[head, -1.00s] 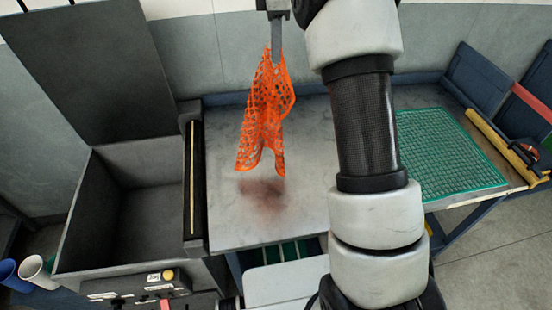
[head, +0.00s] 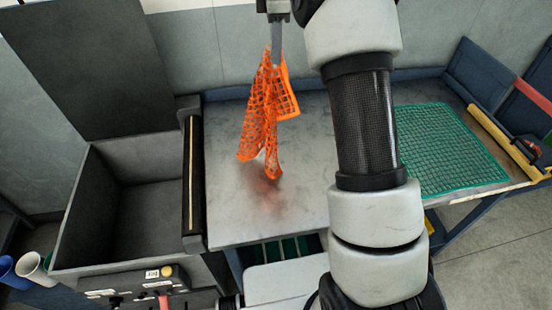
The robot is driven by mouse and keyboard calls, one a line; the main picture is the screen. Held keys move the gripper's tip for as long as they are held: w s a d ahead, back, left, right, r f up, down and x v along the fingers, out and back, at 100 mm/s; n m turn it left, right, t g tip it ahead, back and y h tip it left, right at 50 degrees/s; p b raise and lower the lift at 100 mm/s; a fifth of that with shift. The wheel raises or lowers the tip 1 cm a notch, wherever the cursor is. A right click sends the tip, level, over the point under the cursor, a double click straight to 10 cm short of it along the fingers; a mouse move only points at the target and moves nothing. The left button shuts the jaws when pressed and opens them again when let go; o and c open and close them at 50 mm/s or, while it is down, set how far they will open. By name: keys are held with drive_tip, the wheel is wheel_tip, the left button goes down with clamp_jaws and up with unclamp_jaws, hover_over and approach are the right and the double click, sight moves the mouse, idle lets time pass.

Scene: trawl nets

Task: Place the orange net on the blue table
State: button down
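The orange net (head: 262,120) hangs from my gripper (head: 276,42) above the metal-topped table (head: 225,205). My gripper is shut on the net's upper end near the top of the head view. The net drapes down in folds, and its lower tip is close to the tabletop, over a reddish shadow; I cannot tell whether it touches. The table has a grey, worn top with a blue frame and blue rear edge.
A green net (head: 450,150) lies flat on the table's right part. A yellow bar (head: 500,138) and blue panels stand at the right end. An open grey bin (head: 140,215) with a raised lid adjoins the left. My arm covers the middle.

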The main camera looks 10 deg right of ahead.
drive_tip(key=a+r+m, duration=0.2)
drive_tip(key=a+m, duration=0.5)
drive_tip(key=a, duration=1.8)
drive_tip(key=d+f, duration=1.3)
drive_tip(key=d, duration=0.2)
drive_tip(key=d+f, duration=1.3)
drive_tip(key=d, duration=0.2)
drive_tip(key=d+f, duration=1.3)
drive_tip(key=d, duration=0.2)
drive_tip(key=c, duration=1.6)
unclamp_jaws()
drive_tip(key=shift+o, duration=0.2)
drive_tip(key=shift+r, duration=0.2)
